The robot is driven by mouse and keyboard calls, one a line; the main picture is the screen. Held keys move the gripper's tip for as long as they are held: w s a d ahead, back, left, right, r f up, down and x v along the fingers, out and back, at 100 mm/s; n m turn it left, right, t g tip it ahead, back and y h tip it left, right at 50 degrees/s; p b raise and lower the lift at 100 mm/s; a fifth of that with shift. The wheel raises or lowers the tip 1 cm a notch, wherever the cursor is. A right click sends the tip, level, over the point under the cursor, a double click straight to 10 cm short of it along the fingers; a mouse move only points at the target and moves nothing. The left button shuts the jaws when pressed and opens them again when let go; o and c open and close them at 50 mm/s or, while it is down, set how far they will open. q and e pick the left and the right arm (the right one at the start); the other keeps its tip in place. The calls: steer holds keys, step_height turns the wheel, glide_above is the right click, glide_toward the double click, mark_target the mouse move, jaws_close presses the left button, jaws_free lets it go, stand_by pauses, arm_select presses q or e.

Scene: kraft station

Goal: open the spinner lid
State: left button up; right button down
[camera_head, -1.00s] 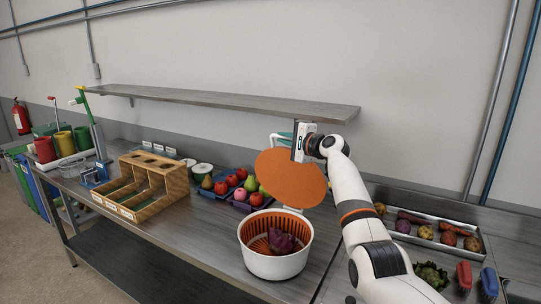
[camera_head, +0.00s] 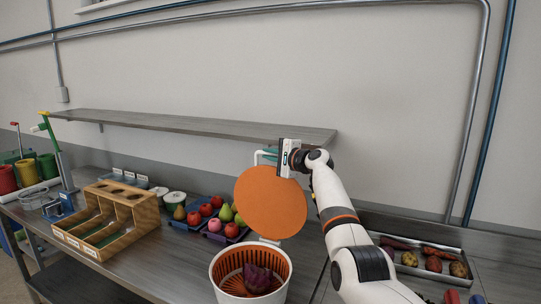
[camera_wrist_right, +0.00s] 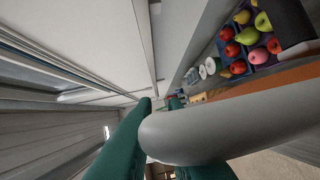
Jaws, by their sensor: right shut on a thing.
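The spinner is a white bowl (camera_head: 217,274) with an orange slotted basket inside, at the bottom middle of the head view. A dark purple vegetable (camera_head: 258,280) lies in the basket. The round orange lid (camera_head: 270,203) stands raised on edge above the back of the bowl, its orange face toward me. My right gripper (camera_head: 268,156) is at the lid's top edge, shut on the lid. The exact contact is partly hidden. My left gripper is not in view.
A wooden divided box (camera_head: 110,217) and blue trays of fruit (camera_head: 222,225) stand left of the spinner. A metal tray of root vegetables (camera_head: 425,257) is at right, beyond my arm. A grey shelf (camera_head: 190,124) runs along the wall behind the lid.

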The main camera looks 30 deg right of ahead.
steer(key=c, duration=1.5)
jaws_free()
steer(key=shift+w+f, duration=0.1)
steer(key=b+v, duration=0.4)
steer(key=v, duration=0.8)
